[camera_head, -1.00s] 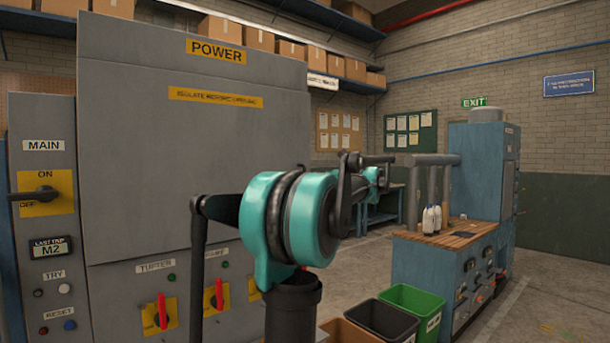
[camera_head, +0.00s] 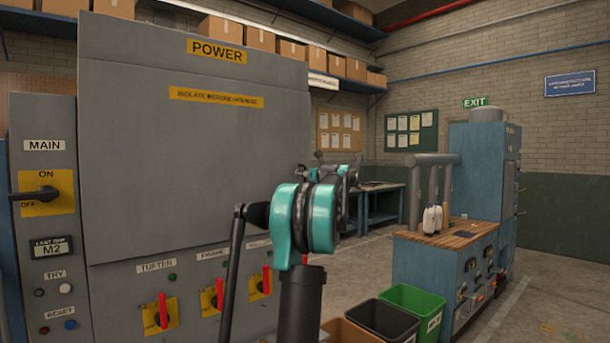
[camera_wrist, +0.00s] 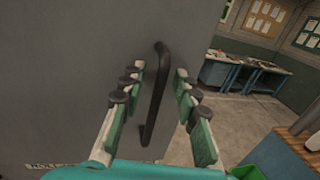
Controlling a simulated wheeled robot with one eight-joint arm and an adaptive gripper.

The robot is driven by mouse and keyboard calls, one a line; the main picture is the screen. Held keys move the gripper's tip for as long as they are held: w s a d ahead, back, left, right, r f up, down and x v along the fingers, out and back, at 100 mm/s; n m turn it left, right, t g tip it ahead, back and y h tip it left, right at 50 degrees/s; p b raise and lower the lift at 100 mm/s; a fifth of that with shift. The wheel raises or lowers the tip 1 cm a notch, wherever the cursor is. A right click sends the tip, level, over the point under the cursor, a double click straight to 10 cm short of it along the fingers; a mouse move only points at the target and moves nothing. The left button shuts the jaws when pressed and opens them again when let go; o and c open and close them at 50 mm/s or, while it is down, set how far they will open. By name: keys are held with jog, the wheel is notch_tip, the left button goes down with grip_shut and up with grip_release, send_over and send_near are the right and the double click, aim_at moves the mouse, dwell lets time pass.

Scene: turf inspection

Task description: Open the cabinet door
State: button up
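The grey cabinet (camera_head: 190,130) marked POWER fills the left of the head view, and its large front door panel looks shut. In the wrist view the grey cabinet face (camera_wrist: 70,70) carries a long black bar handle (camera_wrist: 153,105), which appears tilted in the picture. My gripper (camera_wrist: 160,75) is open, with one finger on each side of the handle. I see gaps between the handle and both fingers; whether the handle lies fully at fingertip depth I cannot tell. In the head view the handle does not show, and my arm hides most of the gripper.
Red switches (camera_head: 162,311) line the cabinet's lower front, and a main switch panel (camera_head: 42,192) stands at left. Black (camera_head: 383,320) and green (camera_head: 415,308) bins and a blue workbench (camera_head: 432,262) are at right. Open floor lies beyond the cabinet's right edge.

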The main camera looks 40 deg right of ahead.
jog(key=shift+c, duration=0.4)
grip_shut()
